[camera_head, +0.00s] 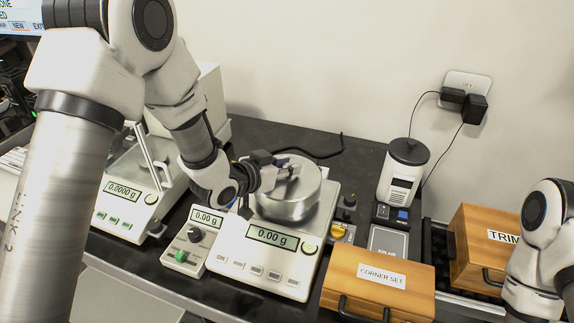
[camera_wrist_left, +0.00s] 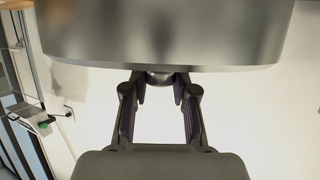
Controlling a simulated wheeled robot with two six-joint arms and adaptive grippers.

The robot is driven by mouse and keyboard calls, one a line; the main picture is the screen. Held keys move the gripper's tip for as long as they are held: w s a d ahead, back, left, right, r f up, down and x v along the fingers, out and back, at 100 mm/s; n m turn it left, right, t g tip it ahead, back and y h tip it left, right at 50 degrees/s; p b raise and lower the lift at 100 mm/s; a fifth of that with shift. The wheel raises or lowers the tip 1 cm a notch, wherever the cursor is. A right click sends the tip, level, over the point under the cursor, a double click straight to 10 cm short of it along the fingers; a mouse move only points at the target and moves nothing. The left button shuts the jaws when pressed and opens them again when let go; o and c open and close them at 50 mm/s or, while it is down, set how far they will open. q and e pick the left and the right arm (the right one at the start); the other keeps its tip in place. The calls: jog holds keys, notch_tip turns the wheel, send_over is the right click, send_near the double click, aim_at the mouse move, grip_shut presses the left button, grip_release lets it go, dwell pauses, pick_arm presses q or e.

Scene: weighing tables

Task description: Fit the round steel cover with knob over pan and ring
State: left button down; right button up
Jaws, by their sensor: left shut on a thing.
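The round steel cover (camera_head: 292,207) is at the balance with the 0.00 g display (camera_head: 272,238), over the weighing area. It looks level. My left gripper (camera_head: 290,172) is above it, shut on its knob. In the left wrist view the cover (camera_wrist_left: 160,35) fills the top, with its knob (camera_wrist_left: 160,77) between the fingertips of my left gripper (camera_wrist_left: 160,84). The pan and ring are hidden under the cover. I cannot tell whether the cover rests on the balance or is slightly above it. My right arm shows at the right edge; its gripper is out of view.
A small control box (camera_head: 193,238) stands left of the balance, and another balance (camera_head: 125,205) farther left. The wooden corner set box (camera_head: 378,283) is at front right, with a white grinder-like device (camera_head: 402,175) behind it. A second wooden box (camera_head: 478,245) is at right.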

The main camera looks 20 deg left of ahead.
pick_arm(q)
jog(key=shift+f, duration=0.15)
dwell(0.5)
jog(key=shift+f+b, duration=1.05)
jog(key=shift+f, duration=0.25)
jog(key=c, duration=0.8)
grip_release()
jog(key=shift+c, duration=0.2)
